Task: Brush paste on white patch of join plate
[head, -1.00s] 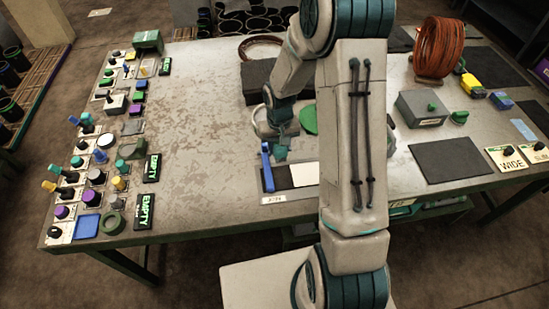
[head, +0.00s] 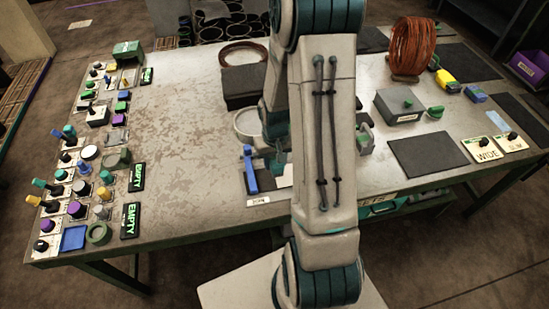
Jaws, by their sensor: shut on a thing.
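The join plate is a dark plate (head: 266,181) near the front edge of the bench, behind a small label reading JOIN (head: 258,201). A strip of its white patch (head: 285,172) shows; my arm hides the rest. An upright blue piece (head: 250,177) stands at the plate's left end. My gripper (head: 277,152) is low over the back of the plate, partly hidden by my forearm. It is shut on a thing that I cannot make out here. A round pale dish (head: 247,124) stands behind and left of it. I cannot tell whether any paste is on the patch.
A dark block (head: 241,84) and a wire coil lie behind. Right of my arm are a grey box (head: 400,105), a dark mat (head: 428,154), an orange coil (head: 411,48) and a WIDE sign (head: 487,151). Controls line the left edge. The left-middle bench (head: 175,130) is clear.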

